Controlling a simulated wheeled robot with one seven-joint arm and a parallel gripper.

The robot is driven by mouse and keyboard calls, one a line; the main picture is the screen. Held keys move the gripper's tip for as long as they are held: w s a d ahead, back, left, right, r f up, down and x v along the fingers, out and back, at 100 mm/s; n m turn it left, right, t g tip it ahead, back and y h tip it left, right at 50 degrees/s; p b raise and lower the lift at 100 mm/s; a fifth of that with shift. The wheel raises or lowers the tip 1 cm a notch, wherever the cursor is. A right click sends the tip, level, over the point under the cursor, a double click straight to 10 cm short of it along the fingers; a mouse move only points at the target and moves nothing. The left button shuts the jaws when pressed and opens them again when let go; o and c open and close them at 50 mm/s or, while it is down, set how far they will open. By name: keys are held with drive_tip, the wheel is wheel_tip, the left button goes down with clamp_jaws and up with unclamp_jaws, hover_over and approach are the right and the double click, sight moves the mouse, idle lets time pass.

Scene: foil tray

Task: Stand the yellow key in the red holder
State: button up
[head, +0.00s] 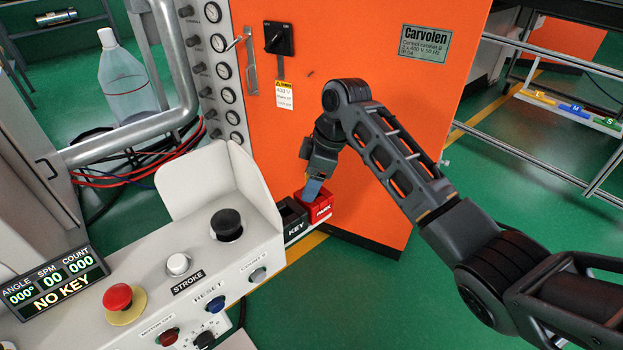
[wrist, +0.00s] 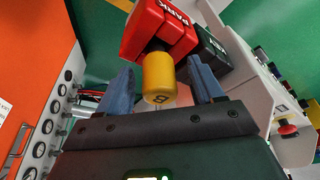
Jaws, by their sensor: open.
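The yellow key (wrist: 158,78) shows in the wrist view as a yellow cylinder with a dark mark on its near end. Its far end meets the red holder (wrist: 150,28), labelled PARK, and it appears to stand in it. My gripper (wrist: 160,66) is open, with one blue finger on each side of the key and visible gaps to it. In the head view my gripper (head: 314,188) points down over the red holder (head: 321,209). The key is hidden there.
A black holder labelled KEY (head: 293,216) sits directly beside the red one, at the end of the grey control panel (head: 215,270). The orange cabinet (head: 350,60) stands close behind. A display (head: 58,283) reads NO KEY.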

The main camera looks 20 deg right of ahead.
sight(322, 194)
drive_tip(key=v, duration=0.8)
drive_tip(key=shift+f, duration=0.15)
idle(0.5)
